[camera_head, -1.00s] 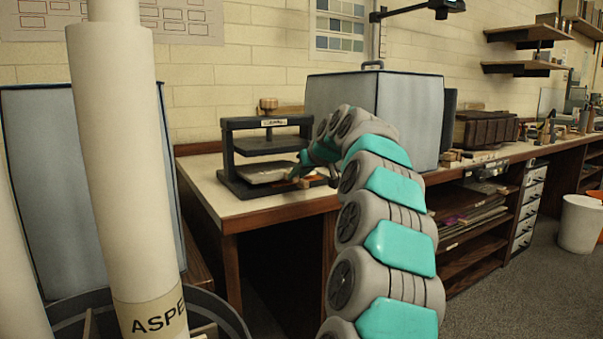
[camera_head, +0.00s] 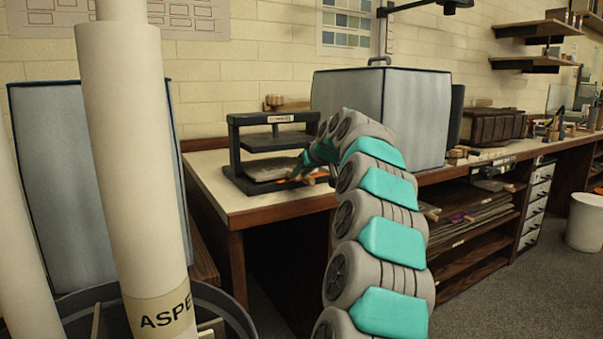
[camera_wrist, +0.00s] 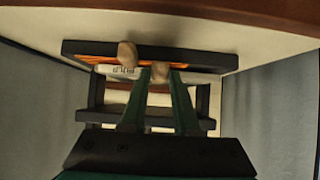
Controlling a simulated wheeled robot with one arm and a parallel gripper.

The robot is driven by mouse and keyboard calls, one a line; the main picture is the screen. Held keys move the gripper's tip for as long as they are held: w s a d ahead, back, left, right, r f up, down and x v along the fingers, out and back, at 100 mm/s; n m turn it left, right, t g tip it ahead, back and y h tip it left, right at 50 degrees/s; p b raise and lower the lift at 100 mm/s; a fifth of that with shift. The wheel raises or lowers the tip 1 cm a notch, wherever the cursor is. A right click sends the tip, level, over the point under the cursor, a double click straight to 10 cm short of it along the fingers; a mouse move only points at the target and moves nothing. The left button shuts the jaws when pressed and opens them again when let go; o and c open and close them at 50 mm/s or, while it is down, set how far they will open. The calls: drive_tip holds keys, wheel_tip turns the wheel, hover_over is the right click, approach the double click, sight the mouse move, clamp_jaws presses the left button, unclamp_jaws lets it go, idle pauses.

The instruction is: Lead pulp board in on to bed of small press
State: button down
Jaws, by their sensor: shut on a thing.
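The small press (camera_head: 234,150) stands on the bench, a dark frame with an upper plate and a wooden knob on top. In the wrist view a pale strip lettered PULP (camera_wrist: 116,71), which I take as the pulp board's edge, lies along the dark bed edge (camera_wrist: 85,47). My gripper (camera_wrist: 160,74) is shut at this edge, with a small beige peg between its fingertips. In the head view my gripper (camera_head: 302,173) is at the press's right front, its fingertips partly hidden.
A large grey covered box (camera_head: 385,115) stands on the bench right of the press. Tall pale rolls (camera_head: 125,150) in a dark bin fill the left foreground. Some bare bench top (camera_head: 225,198) lies in front of the press. A second beige knob (camera_wrist: 127,54) is close to my fingertips.

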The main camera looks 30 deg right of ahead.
drive_tip(key=shift+f, duration=0.35)
idle(0.4)
drive_tip(key=c, duration=0.6)
unclamp_jaws()
drive_tip(key=shift+r, duration=0.1)
